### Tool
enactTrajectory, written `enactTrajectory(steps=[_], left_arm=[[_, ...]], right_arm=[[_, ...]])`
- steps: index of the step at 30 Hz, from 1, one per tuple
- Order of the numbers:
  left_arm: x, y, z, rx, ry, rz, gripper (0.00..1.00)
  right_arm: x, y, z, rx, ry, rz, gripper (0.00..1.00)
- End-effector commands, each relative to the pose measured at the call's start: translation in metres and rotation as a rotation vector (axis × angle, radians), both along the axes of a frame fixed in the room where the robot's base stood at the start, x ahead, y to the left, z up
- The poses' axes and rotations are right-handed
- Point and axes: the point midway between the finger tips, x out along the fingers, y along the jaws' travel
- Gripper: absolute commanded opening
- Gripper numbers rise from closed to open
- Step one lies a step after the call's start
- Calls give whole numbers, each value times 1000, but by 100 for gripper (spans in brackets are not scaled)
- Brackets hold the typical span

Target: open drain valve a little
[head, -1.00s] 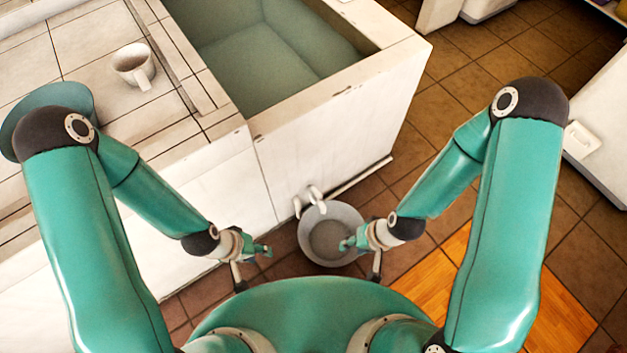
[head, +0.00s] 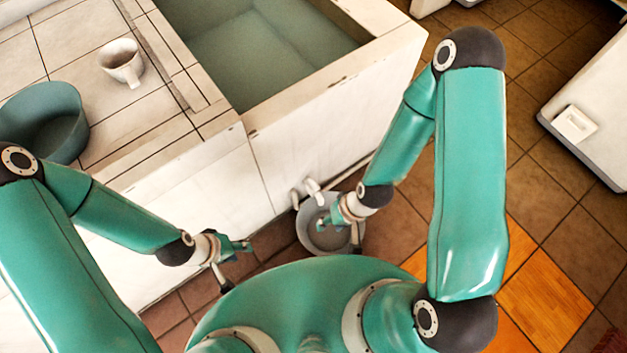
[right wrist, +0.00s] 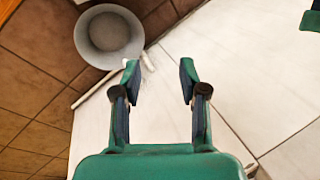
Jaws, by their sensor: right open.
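The white drain valve (head: 314,187) sticks out low on the front of the washbasin (head: 330,120), above a grey bucket (head: 328,241) on the floor. In the right wrist view the valve (right wrist: 147,61) is a small white piece just beyond the left fingertip, partly hidden, with the bucket (right wrist: 108,36) behind it. My right gripper (head: 339,231) is open and empty, above the bucket and close to the valve; its fingers (right wrist: 157,77) stand apart in the wrist view. I cannot tell that it touches the valve. My left gripper (head: 236,266) is open and empty, left of the bucket.
The basin holds greenish water (head: 265,50). A white mug (head: 121,63) and a green bowl (head: 45,122) stand on the tiled counter (head: 130,115). A pale pipe (head: 352,173) runs along the basin's foot. Open tiled floor lies to the right, with a white cabinet (head: 600,110) beyond.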

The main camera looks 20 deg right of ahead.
Motion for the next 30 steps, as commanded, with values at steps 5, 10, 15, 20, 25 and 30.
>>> enactTrajectory(steps=[5, 10, 15, 20, 25, 30], left_arm=[[0, 0, -6, 0, 0, 0, 40], [0, 0, -41, 0, 0, 0, 40], [0, 0, -104, 0, 1, 0, 40], [0, 0, -170, 0, 1, 0, 40], [0, 0, -231, 0, 1, 0, 40], [0, 0, -268, 0, 0, 0, 40]], right_arm=[[5, 1, -7, 1, -4, 7, 43], [32, 17, -44, 9, -18, 65, 43], [90, 21, -104, 0, -42, 193, 43], [155, 14, -153, -67, -57, 338, 43], [217, -2, -181, -183, -59, 455, 43], [255, -19, -183, -287, -48, 507, 43]])
